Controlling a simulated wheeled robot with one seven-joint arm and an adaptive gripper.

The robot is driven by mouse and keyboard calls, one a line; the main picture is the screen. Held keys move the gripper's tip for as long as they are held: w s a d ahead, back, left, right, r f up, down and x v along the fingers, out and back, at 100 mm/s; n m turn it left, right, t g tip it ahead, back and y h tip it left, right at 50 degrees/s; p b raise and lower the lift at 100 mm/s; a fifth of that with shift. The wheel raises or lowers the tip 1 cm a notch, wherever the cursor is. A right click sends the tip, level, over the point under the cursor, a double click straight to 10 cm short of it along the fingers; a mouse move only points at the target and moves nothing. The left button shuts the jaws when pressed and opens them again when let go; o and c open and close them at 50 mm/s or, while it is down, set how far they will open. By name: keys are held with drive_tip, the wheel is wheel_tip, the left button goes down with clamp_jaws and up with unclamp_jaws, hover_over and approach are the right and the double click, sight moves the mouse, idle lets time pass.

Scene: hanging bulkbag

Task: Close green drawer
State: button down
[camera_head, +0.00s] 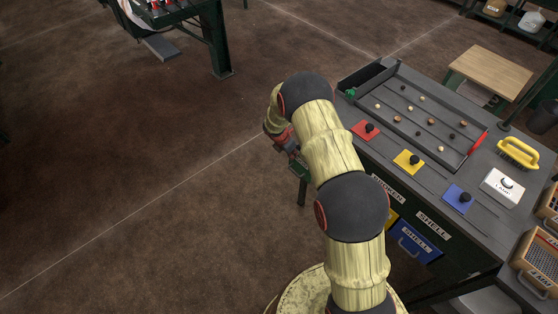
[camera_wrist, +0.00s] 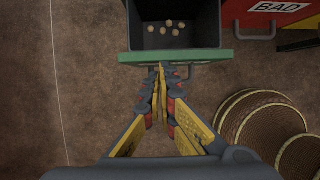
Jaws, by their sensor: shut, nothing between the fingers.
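The green drawer is pulled out, and its green front (camera_wrist: 130,57) crosses the wrist view. Several small pale round pieces lie in its dark inside (camera_wrist: 190,38). A grey handle shows at the front. My gripper (camera_wrist: 160,70) is shut and empty, with its fingertips at the middle of the green front by the handle; I cannot tell whether they touch. In the head view the drawer (camera_head: 300,171) is a small green edge left of the bench, mostly hidden by my arm. My gripper (camera_head: 290,145) is just beside it there.
A red drawer (camera_wrist: 260,22) labelled BAD is right of the green one. The workbench (camera_head: 430,195) carries a sorting tray, coloured plates (camera_head: 408,161) and a yellow-handled brush (camera_head: 518,152). A blue drawer (camera_head: 415,242) is in its front. The floor to the left is clear.

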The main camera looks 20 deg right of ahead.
drive_tip(key=shift+w+d+p, duration=0.15)
drive_tip(key=shift+w+d, duration=0.1)
drive_tip(key=shift+d, duration=0.4)
drive_tip(key=shift+w+d+p, duration=0.1)
drive_tip(key=shift+w+d, duration=0.1)
drive_tip(key=shift+d, duration=0.5)
drive_tip(key=shift+w+d+p, duration=0.15)
drive_tip(key=shift+w+d, duration=0.1)
drive_tip(key=shift+d, duration=0.4)
drive_tip(key=shift+a, duration=0.1)
drive_tip(key=shift+a, duration=0.25)
drive_tip(key=s+a+r+p, duration=0.2)
drive_tip(key=a+r, duration=0.4)
drive_tip(key=r, duration=0.3)
drive_tip(key=s, duration=0.6)
drive_tip(key=shift+w+d+f+b, duration=0.5)
drive_tip(key=shift+d+f+b, duration=0.1)
drive_tip(key=shift+d+f, duration=0.85)
drive_tip(key=shift+w+d+f+b, duration=0.6)
drive_tip(key=shift+d+f, duration=0.55)
drive_tip(key=shift+f, duration=0.45)
drive_tip(key=shift+w+d+f+b, duration=0.4)
drive_tip(key=shift+d+f+b, duration=0.25)
drive_tip(key=shift+d+f, duration=0.8)
